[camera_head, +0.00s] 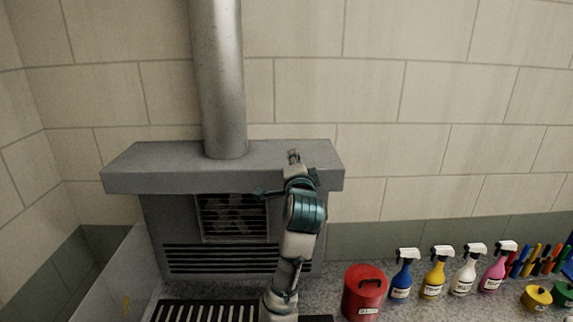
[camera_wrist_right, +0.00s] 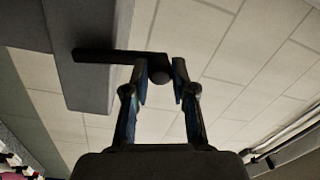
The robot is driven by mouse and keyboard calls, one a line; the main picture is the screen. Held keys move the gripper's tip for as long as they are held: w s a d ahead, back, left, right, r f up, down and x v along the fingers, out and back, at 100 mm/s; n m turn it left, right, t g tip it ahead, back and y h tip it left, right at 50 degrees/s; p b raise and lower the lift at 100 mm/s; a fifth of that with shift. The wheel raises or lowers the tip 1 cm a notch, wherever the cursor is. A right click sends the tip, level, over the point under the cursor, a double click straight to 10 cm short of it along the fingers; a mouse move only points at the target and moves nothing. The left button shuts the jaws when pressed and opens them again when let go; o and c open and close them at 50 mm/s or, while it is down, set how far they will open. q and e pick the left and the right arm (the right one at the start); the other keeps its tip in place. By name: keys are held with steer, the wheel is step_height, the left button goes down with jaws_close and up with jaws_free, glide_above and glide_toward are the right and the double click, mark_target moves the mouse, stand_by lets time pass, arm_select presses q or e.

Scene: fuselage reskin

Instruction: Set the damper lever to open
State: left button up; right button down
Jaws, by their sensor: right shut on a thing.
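The damper lever (camera_wrist_right: 105,56) is a dark bar with a round knob at its end, seen in the right wrist view. It sticks out beside the grey hood edge (camera_wrist_right: 85,80). My right gripper (camera_wrist_right: 159,76) has its two fingers on either side of the knob end and is shut on it. In the head view my right gripper (camera_head: 293,158) is at the right part of the grey hood (camera_head: 150,165). I cannot make out the lever there; the arm and gripper cover that area. My left gripper is not in view.
A metal duct (camera_head: 220,80) rises from the hood. Below is a vent grille (camera_head: 235,215). On the speckled counter to the right stand a red can (camera_head: 365,295), several spray bottles (camera_head: 437,275) and a yellow pot (camera_head: 537,298). A tiled wall is behind.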

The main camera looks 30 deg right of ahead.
steer(key=shift+s+d+f+m, duration=0.1)
steer(key=shift+s+d+m, duration=0.15)
steer(key=shift+d+m, duration=0.3)
steer(key=c, duration=1.1)
jaws_free()
steer(key=shift+o, duration=0.8)
steer(key=shift+s, duration=0.2)
steer(key=v, duration=1.2)
steer(key=shift+w, duration=0.1)
